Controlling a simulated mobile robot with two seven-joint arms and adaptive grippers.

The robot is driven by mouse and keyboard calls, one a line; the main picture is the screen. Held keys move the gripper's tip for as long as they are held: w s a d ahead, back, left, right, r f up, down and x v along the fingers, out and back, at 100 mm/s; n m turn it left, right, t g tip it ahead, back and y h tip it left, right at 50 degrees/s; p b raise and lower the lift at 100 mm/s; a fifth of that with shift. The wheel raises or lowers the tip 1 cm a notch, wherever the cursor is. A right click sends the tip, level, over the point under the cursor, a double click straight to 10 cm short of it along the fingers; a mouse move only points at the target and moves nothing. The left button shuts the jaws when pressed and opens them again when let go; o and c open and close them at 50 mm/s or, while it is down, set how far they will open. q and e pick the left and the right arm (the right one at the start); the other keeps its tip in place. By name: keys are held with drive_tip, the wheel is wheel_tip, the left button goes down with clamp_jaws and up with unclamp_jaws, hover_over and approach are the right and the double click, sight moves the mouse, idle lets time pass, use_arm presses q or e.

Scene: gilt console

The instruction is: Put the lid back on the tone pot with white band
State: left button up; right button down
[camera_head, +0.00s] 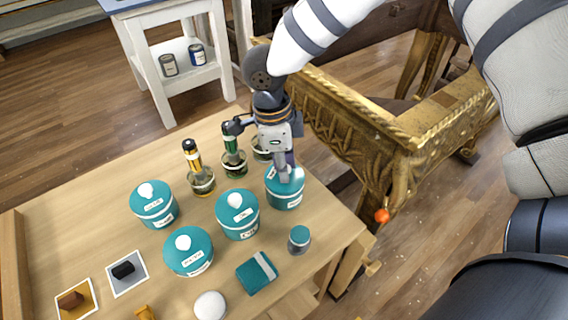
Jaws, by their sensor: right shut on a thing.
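My right gripper (285,172) comes down from above and is shut on the lid (296,179) of the teal pot with a white band (286,201) at the table's right side. Its fingers hide the knob and part of the lid top. The lid lies over the pot's mouth; I cannot tell whether it is fully seated. Three similar teal pots with white knobs stand nearby: one at left (154,209), one at front (188,255) and one in the middle (238,219). My left gripper is not in view.
Glass bottles (201,182) (234,163) stand close behind the pots, beside my right gripper. A small jar (299,239), a teal cloth-like block (257,273) and a white round object (210,305) lie in front. A gilt console (345,125) stands behind right. The table's left rear is clear.

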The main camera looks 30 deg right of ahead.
drive_tip(key=c, duration=0.9)
unclamp_jaws()
drive_tip(key=shift+o, duration=0.2)
drive_tip(key=shift+r+p, duration=0.75)
drive_tip(key=shift+r, duration=2.75)
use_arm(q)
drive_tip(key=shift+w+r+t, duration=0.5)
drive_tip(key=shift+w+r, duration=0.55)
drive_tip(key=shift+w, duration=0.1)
use_arm(e)
clamp_jaws()
